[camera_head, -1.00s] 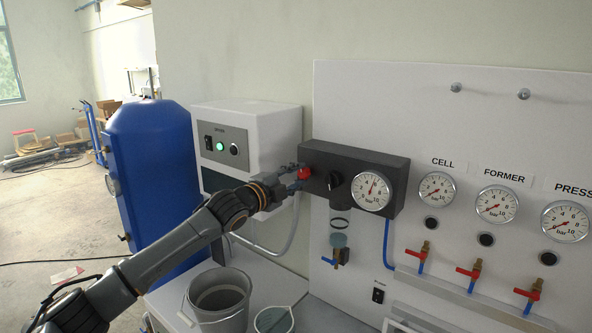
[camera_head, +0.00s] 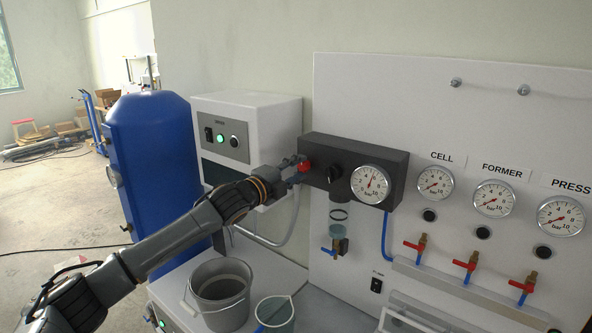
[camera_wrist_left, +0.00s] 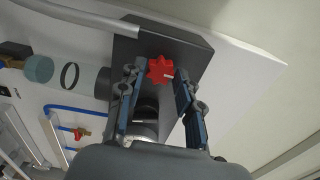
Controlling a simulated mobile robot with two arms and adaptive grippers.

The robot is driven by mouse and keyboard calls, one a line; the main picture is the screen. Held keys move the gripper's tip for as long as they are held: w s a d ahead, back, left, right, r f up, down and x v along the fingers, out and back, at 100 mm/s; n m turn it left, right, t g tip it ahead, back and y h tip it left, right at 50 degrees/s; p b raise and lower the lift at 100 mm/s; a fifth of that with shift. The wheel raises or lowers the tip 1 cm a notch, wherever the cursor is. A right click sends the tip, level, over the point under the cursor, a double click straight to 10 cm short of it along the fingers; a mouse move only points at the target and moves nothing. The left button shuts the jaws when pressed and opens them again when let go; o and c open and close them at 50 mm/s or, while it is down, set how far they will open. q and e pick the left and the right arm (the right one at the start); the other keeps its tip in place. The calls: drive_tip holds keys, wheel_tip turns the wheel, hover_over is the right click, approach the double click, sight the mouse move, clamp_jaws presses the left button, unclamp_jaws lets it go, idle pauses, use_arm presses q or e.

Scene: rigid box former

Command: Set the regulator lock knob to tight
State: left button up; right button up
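My left gripper (camera_head: 295,167) is at the red knob. In the left wrist view its two fingers (camera_wrist_left: 160,73) stand on either side of the knob, apart, with narrow gaps visible. My right gripper is not in view.
A white control box (camera_head: 272,112) with a green light stands left of the regulator. A blue tank (camera_head: 155,160) is farther left. A grey bucket (camera_head: 220,292) and a smaller container (camera_head: 275,314) stand below my arm. Gauges and red-handled valves (camera_head: 414,246) line the panel at right.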

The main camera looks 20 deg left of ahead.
use_arm(q)
drive_tip(key=shift+o, duration=1.1)
drive_tip(key=shift+s, duration=0.1)
drive_tip(key=v, duration=1.1)
drive_tip(key=shift+s+a, duration=0.15)
drive_tip(key=shift+s, duration=0.25)
